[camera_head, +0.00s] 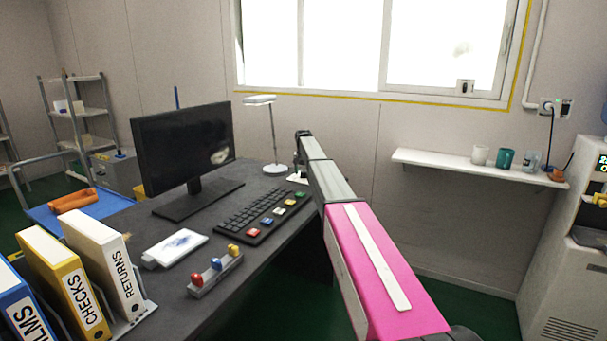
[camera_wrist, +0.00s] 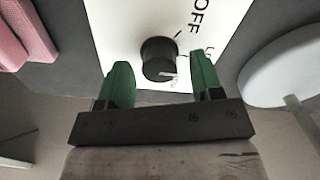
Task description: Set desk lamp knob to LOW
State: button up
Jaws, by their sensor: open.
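The black knob (camera_wrist: 159,60) stands on a white plate (camera_wrist: 120,20) in the wrist view. "OFF" and the start of a label with "L" are printed on the plate; the rest is hidden behind a finger. A pale mark shows on the knob's lower right side; I cannot tell its setting for sure. My gripper (camera_wrist: 161,78) is open, its green fingers on either side of the knob, with no clear contact. In the head view the desk lamp (camera_head: 272,130) stands at the desk's back edge, and my gripper (camera_head: 301,160) is beside it, mostly hidden by my arm.
A pale grey disc (camera_wrist: 285,70) lies right of the plate, and a pink object (camera_wrist: 25,35) lies to the left. The desk holds a monitor (camera_head: 184,145), a keyboard (camera_head: 250,211), a small holder with coloured knobs (camera_head: 215,273) and binders (camera_head: 105,265). A wall shelf (camera_head: 470,168) is at right.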

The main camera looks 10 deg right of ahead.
aim_at(303, 172)
notch_tip(303, 172, up, 10)
dwell(0.4)
